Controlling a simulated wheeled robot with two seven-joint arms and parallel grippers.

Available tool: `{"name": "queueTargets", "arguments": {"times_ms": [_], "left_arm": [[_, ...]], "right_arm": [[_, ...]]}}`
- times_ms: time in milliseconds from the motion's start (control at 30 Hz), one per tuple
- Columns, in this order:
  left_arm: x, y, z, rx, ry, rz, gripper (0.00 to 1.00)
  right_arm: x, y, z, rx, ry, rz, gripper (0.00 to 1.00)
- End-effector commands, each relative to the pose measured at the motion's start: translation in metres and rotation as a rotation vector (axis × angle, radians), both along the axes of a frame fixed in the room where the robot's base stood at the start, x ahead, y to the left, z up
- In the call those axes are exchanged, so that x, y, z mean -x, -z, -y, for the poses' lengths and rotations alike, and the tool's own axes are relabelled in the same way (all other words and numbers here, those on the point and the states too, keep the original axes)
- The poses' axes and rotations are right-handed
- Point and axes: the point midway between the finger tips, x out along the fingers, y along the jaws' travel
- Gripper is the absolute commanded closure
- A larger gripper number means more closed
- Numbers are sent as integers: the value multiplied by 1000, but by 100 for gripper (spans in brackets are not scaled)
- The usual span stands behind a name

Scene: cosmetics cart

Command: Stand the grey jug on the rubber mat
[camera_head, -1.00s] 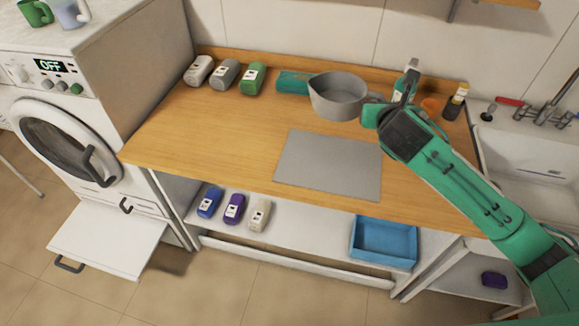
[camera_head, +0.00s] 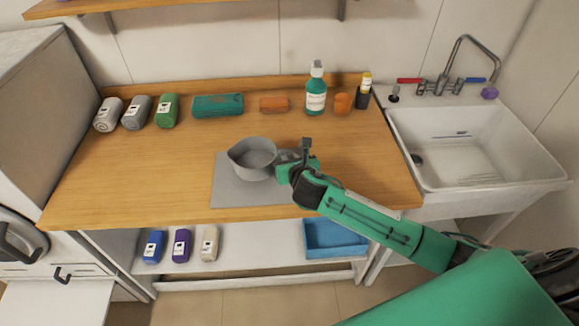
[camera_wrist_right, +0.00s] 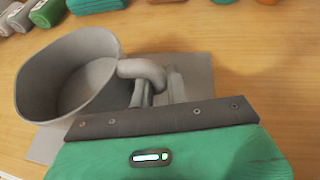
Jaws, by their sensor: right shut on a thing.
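The grey jug (camera_head: 252,160) is upright over the grey rubber mat (camera_head: 228,193), toward the mat's upper part. I cannot tell whether its base touches the mat. My right gripper (camera_head: 287,160) is at the right of the jug and is shut on its handle. In the right wrist view the jug (camera_wrist_right: 60,85) is at the left, and its curved handle (camera_wrist_right: 143,72) runs between the fingers (camera_wrist_right: 155,92). The mat (camera_wrist_right: 195,68) shows behind and below the jug there. My left gripper is not in view.
A sink (camera_head: 480,140) is at the right. The worktop left of the mat is clear.

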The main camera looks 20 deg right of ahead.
Motion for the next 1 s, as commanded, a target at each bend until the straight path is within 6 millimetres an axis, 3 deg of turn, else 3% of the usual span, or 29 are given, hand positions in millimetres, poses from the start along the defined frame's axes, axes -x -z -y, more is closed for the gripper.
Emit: {"name": "queueTargets", "arguments": {"times_ms": [233,600,633,733,1000], "left_arm": [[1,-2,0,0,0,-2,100],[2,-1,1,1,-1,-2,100],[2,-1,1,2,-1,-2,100],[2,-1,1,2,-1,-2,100],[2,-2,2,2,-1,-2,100]], "right_arm": [[1,35,-1,-2,-1,-3,100],[0,40,0,0,-1,-1,100],[0,40,0,1,0,-1,80],[1,40,0,0,-1,-1,63],[0,38,-1,0,-1,-1,63]]}}
